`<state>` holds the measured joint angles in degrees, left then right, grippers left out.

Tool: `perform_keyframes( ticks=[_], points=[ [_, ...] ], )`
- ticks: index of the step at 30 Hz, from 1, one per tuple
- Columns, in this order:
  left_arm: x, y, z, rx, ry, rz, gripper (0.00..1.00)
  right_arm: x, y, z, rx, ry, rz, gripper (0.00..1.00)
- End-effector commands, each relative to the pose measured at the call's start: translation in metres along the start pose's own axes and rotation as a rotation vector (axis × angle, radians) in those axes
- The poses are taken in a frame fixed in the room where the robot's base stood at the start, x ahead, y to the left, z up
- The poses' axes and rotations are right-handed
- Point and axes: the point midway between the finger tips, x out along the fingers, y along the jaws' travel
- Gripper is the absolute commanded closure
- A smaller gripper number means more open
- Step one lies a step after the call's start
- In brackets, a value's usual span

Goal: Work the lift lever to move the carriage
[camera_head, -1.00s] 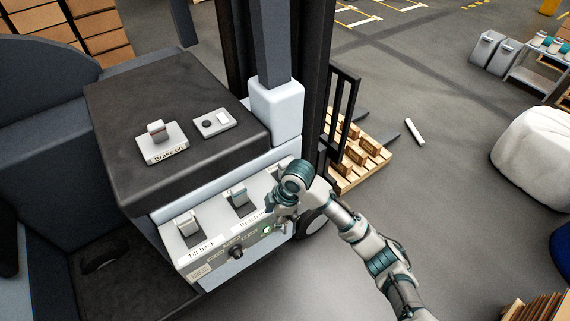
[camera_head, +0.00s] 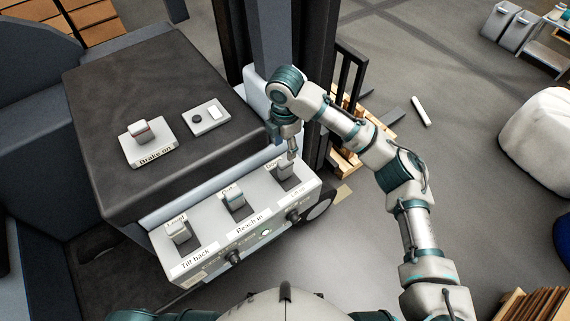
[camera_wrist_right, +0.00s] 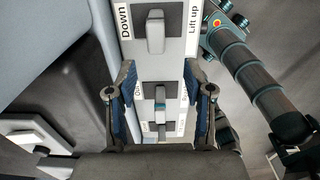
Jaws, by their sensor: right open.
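The lift lever (camera_head: 284,169) is a grey lever at the right end of the white control panel (camera_head: 225,240). In the right wrist view the lift lever (camera_wrist_right: 155,32) stands between the labels "Down" and "Lift up". My right gripper (camera_head: 291,150) is above that end of the panel and partly covers the lever's surroundings. In the wrist view the open right gripper (camera_wrist_right: 160,72) has its fingers spread wide, with the lever ahead of them and nothing held. The carriage (camera_head: 350,80) shows as a black frame behind the mast. My left gripper is not in view.
The reach lever (camera_head: 234,199) and tilt lever (camera_head: 179,229) stand along the same panel. The brake switch (camera_head: 142,132) sits on the dark console (camera_head: 130,80). The mast (camera_head: 268,40) rises close behind my right gripper. Open floor (camera_head: 470,180) lies to the right.

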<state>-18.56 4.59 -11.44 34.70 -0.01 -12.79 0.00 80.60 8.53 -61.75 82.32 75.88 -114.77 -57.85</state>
Motion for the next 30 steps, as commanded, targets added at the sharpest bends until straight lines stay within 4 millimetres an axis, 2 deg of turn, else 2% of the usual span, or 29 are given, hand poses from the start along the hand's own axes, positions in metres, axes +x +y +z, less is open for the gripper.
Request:
perform_keyframes(
  ticks=[2,4,9,12,16,21,26,28,30],
  points=[
    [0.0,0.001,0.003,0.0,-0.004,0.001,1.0,0.021,0.0,0.001,0.002,0.002,-0.005,0.48],
    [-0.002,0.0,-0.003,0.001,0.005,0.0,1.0,0.037,0.0,0.001,0.003,0.0,-0.004,0.48],
    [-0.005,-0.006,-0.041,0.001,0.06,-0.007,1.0,0.07,-0.002,0.0,0.002,-0.001,0.0,0.48],
    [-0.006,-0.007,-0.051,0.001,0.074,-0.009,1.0,0.086,-0.002,0.0,0.004,-0.002,0.001,0.48],
    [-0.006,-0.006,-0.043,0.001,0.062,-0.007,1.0,0.098,-0.001,0.0,0.003,-0.001,0.001,0.48],
    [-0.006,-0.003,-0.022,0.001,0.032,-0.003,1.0,0.103,0.0,0.0,0.003,-0.002,0.001,0.48],
    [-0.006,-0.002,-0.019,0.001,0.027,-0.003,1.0,0.103,-0.001,0.0,0.003,-0.002,0.002,0.48],
    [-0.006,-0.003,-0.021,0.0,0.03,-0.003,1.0,0.103,-0.001,0.0,0.003,-0.002,0.002,0.6],
    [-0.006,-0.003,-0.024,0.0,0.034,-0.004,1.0,0.103,-0.001,0.0,0.003,-0.002,0.002,0.78]
  ],
)
